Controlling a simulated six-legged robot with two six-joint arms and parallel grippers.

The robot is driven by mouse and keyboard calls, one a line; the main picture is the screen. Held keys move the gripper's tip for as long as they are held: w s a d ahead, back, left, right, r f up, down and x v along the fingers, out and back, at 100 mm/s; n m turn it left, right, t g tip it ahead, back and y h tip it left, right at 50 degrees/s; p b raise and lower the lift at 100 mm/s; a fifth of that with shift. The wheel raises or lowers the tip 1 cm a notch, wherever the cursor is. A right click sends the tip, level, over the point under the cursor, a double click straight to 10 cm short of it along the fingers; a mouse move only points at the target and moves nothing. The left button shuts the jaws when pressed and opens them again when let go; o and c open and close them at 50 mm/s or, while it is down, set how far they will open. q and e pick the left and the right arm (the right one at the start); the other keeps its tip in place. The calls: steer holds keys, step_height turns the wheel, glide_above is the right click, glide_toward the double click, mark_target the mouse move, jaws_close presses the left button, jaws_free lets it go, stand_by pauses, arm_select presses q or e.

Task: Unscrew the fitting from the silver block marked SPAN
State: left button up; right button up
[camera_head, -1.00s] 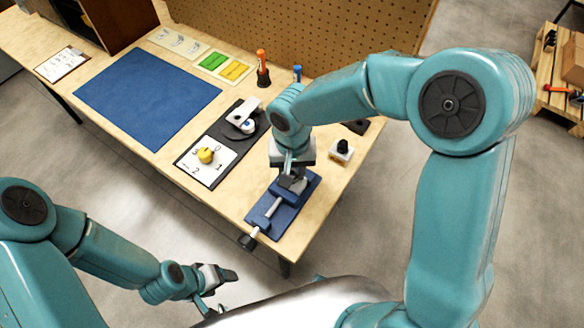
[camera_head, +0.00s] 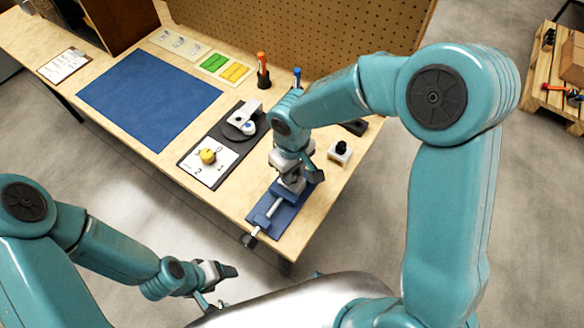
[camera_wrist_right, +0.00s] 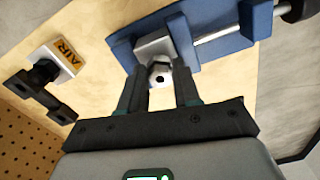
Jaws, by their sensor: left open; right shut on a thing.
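A blue vise (camera_head: 283,214) stands at the table's front right corner. In the right wrist view the vise (camera_wrist_right: 208,17) holds a silver block (camera_wrist_right: 155,46); no SPAN marking shows on it. A pale metal fitting (camera_wrist_right: 160,75) stands at the block, between the fingers of my right gripper (camera_wrist_right: 160,88). My right gripper (camera_head: 292,182) is shut on the fitting, above the vise, and hides the block and fitting from the head view. My left gripper (camera_head: 222,272) is open and empty, off the table's front edge.
A white block marked AIR (camera_wrist_right: 62,58) with a black fitting stands right of the vise; it also shows in the head view (camera_head: 340,152). A blue mat (camera_head: 148,100) covers the table's middle.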

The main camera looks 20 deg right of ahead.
steer(key=shift+r+n+p, duration=0.2)
steer(key=shift+n+p, duration=0.4)
steer(key=shift+n, duration=1)
steer(key=shift+f+n, duration=0.2)
steer(key=shift+n, duration=0.2)
steer(key=shift+r+n+p, duration=0.25)
steer(key=shift+n+p, duration=0.65)
steer(key=shift+n, duration=0.2)
steer(key=shift+f+n, duration=0.1)
steer(key=shift+n, duration=0.5)
steer(key=shift+f+n, duration=0.15)
steer(key=shift+n, duration=0.15)
